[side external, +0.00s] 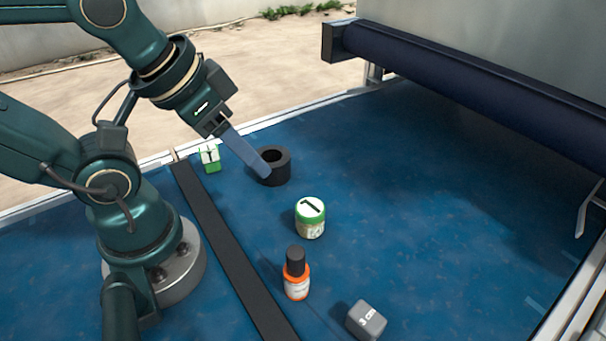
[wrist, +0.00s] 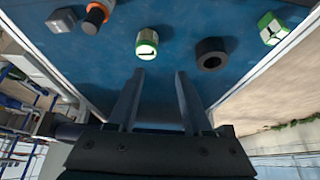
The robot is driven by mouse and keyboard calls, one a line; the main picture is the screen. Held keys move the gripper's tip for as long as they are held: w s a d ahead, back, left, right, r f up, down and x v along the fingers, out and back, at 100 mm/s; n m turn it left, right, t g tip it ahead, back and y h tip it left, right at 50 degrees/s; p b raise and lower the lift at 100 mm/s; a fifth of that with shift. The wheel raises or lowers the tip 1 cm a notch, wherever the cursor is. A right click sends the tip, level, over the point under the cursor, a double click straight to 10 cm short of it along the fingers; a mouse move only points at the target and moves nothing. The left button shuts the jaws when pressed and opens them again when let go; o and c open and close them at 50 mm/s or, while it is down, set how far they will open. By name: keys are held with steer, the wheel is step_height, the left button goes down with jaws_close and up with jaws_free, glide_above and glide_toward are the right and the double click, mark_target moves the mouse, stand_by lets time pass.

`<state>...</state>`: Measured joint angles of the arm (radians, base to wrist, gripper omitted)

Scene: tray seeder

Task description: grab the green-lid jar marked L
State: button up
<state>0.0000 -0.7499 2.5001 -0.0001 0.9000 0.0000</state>
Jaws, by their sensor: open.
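The green-lid jar (side external: 310,218) stands upright on the blue surface, with a dark mark like an L or a 1 on its white lid top. In the wrist view the jar (wrist: 147,43) is beyond my fingertips, slightly left of the middle of the gap. My gripper (side external: 265,172) is above the surface, to the upper left of the jar in the side view, apart from it. In the wrist view my gripper (wrist: 160,73) has its two fingers spread with nothing between them.
A black ring (side external: 274,167) is close to my fingers in the side view. A green-and-white block (side external: 210,158), an orange bottle (side external: 296,275) with a dark cap and a grey cube (side external: 366,321) stand around. A dark strip (side external: 230,245) crosses the surface; the right side is clear.

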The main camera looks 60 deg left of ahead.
steer(key=o, duration=0.7)
steer(key=shift+r, duration=0.1)
